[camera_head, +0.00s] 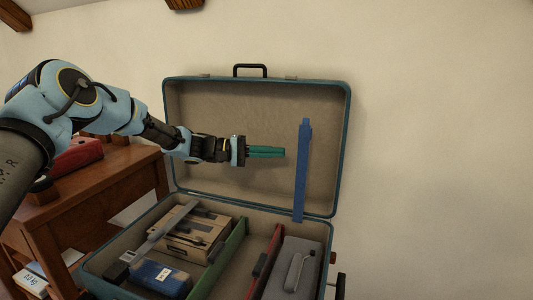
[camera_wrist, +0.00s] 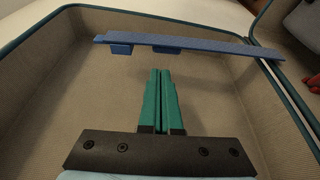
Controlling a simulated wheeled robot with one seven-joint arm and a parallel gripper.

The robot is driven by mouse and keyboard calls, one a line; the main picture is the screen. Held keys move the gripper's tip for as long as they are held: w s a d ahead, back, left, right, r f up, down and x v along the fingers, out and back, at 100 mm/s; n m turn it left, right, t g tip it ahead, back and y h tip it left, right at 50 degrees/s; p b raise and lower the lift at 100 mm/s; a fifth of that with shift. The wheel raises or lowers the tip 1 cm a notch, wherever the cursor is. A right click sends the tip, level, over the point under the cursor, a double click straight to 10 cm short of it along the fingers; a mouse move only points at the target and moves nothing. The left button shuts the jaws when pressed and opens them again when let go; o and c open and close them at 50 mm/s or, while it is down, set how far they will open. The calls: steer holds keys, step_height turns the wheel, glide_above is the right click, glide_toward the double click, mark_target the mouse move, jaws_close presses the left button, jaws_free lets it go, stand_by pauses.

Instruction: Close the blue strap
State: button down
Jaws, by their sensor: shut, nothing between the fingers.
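The blue strap (camera_head: 302,170) stands upright in front of the right part of the open suitcase lid (camera_head: 215,115), its lower end near the hinge side. In the wrist view the strap (camera_wrist: 190,45) runs across the upper part of the picture, with two small blue blocks on its near edge. My gripper (camera_head: 283,152) has green fingers pointing right toward the strap, in front of the lid, with a small gap to it. In the wrist view the gripper (camera_wrist: 160,72) has its fingers together with nothing between them, apart from the strap.
The suitcase base holds a tan box (camera_head: 190,240), a blue item with a label (camera_head: 160,277), a green divider (camera_head: 222,262), a red divider (camera_head: 265,262) and a grey case (camera_head: 292,270). A wooden table (camera_head: 130,175) stands at left. The wall at right is bare.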

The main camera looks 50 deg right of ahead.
mark_target(302, 175)
steer(key=x, duration=0.5)
steer(key=shift+s+d, duration=0.2)
steer(key=shift+s, duration=0.1)
steer(key=shift+f, duration=0.1)
